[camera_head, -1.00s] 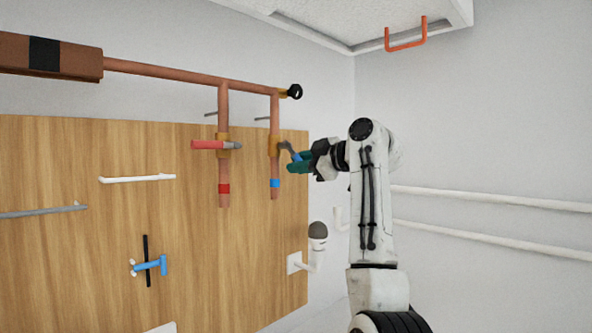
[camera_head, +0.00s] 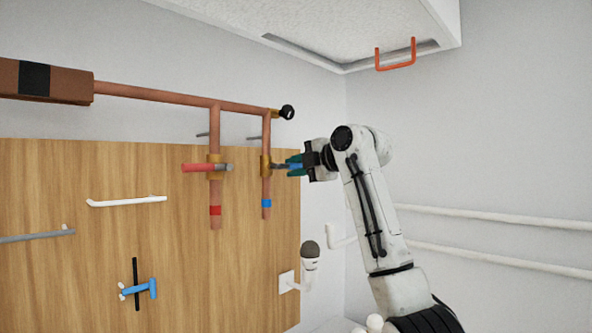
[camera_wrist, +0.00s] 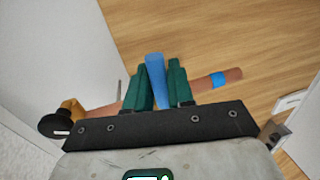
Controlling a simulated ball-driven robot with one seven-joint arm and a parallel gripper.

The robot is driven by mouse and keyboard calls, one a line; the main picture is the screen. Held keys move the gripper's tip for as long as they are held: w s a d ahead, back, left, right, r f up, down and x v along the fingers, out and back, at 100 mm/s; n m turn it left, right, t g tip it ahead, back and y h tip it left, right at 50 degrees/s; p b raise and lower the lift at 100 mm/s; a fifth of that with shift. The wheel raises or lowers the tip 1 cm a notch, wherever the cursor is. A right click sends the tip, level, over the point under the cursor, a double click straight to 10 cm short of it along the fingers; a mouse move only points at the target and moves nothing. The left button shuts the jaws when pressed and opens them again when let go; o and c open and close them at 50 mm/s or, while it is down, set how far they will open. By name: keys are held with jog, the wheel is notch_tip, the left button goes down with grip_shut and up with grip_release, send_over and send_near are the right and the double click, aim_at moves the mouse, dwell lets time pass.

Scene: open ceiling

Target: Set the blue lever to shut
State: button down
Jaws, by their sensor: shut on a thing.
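The blue lever (camera_head: 285,166) sits on the brass valve (camera_head: 266,166) of the right-hand copper pipe, the one with a blue band (camera_head: 266,203). It points right, about level, across the upright pipe. My gripper (camera_head: 292,164) comes from the right with its green fingers shut on the lever's handle. In the wrist view the blue handle (camera_wrist: 156,82) stands between the two green fingers (camera_wrist: 159,85), one on each side. The pipe (camera_wrist: 208,84) runs behind the fingers, roughly square to the handle. The fingers partly hide the valve in the wrist view.
A red lever (camera_head: 198,168) on the neighbouring pipe with a red band (camera_head: 215,210) lies left of the blue one. A black-ended fitting (camera_head: 287,112) is above. A wooden panel (camera_head: 100,260) stands behind. A grey-topped wall fitting (camera_head: 310,250) is below my gripper.

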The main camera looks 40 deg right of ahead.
jog(key=shift+a+r, duration=0.1)
dwell(0.5)
jog(key=c, duration=1.1)
grip_release()
jog(key=shift+a, duration=0.1)
jog(key=shift+s, duration=0.1)
jog(key=shift+s, duration=0.35)
jog(key=s+r+b, duration=0.2)
jog(key=s+b, duration=0.1)
jog(key=s, duration=0.6)
jog(key=shift+s+d, duration=0.25)
jog(key=shift+s, duration=0.05)
